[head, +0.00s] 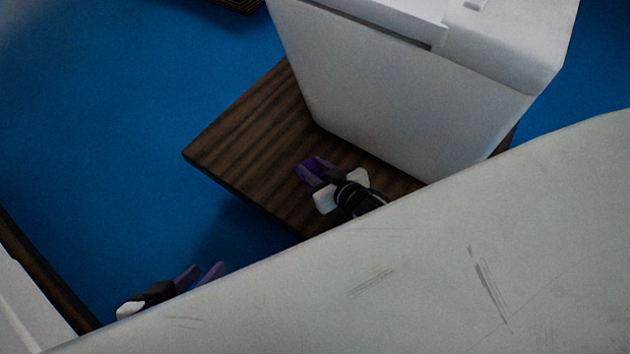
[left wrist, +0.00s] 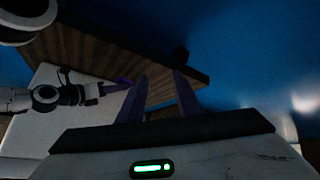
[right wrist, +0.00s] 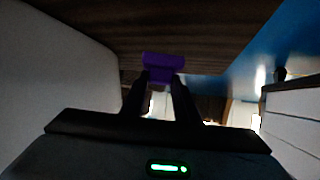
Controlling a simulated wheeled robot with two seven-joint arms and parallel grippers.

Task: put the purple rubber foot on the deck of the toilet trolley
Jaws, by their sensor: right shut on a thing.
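The purple rubber foot (head: 312,169) is held at the fingertips of my right gripper (head: 322,174), over the brown wooden deck of the toilet trolley (head: 240,140), in front of the white toilet (head: 400,90). In the right wrist view the purple foot (right wrist: 163,66) sits at the tips of the dark fingers, close to the wood; I cannot tell if it touches. The left wrist view also shows the foot (left wrist: 122,84) near the deck (left wrist: 105,48). My left gripper (head: 203,271) is open and empty, lower left of the deck, above the blue floor.
Blue floor (head: 110,110) lies open left of the trolley. A white object with a dark edge (head: 35,300) stands at the lower left. Another dark slatted edge (head: 238,4) shows at the top. A large pale scratched surface covers the lower right of the head view.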

